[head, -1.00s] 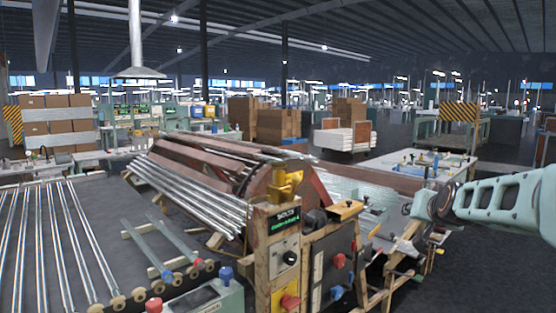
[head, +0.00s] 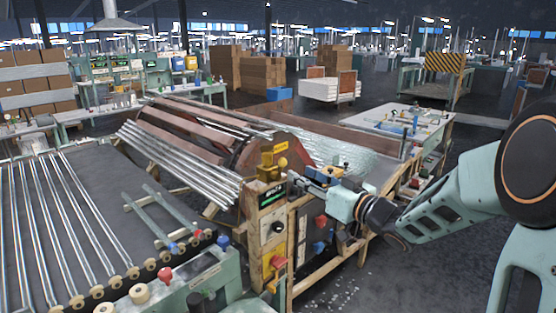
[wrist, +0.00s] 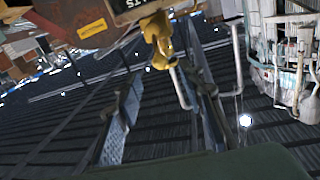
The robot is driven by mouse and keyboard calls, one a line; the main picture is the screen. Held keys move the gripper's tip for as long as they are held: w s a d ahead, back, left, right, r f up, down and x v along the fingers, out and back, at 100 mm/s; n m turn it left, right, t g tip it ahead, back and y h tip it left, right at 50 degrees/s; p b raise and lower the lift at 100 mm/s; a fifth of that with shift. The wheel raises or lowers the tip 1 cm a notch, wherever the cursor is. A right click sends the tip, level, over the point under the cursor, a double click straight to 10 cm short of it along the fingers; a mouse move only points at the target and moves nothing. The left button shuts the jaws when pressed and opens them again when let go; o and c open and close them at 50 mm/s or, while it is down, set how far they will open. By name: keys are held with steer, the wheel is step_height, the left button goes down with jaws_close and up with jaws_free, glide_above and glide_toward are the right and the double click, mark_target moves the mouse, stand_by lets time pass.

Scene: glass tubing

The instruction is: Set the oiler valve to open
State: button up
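A yellow fitting (head: 270,167) stands on top of the wooden control post (head: 262,240), beside the drum of the machine. It looks like the oiler valve, but I cannot read its setting. In the wrist view the yellow fitting (wrist: 158,38) hangs from the top edge, because that picture is turned over. My gripper (head: 296,183) is just right of the fitting in the head view, pointing left toward it. In the wrist view my gripper (wrist: 160,100) has its two fingers apart with nothing between them. I cannot see any contact with the fitting.
A small dark sign with green text (head: 270,196) is on the post below the fitting. Black, red and blue knobs sit on nearby panels. Metal tubes (head: 180,165) lie along the drum at left. A yellow label (head: 281,147) is behind the fitting. Open floor lies at right.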

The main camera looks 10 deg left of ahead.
mark_target(285, 165)
steer(key=p+x, duration=0.1)
steer(key=x, duration=0.8)
steer(key=shift+w+a, duration=0.2)
steer(key=shift+w, duration=0.1)
jaws_close()
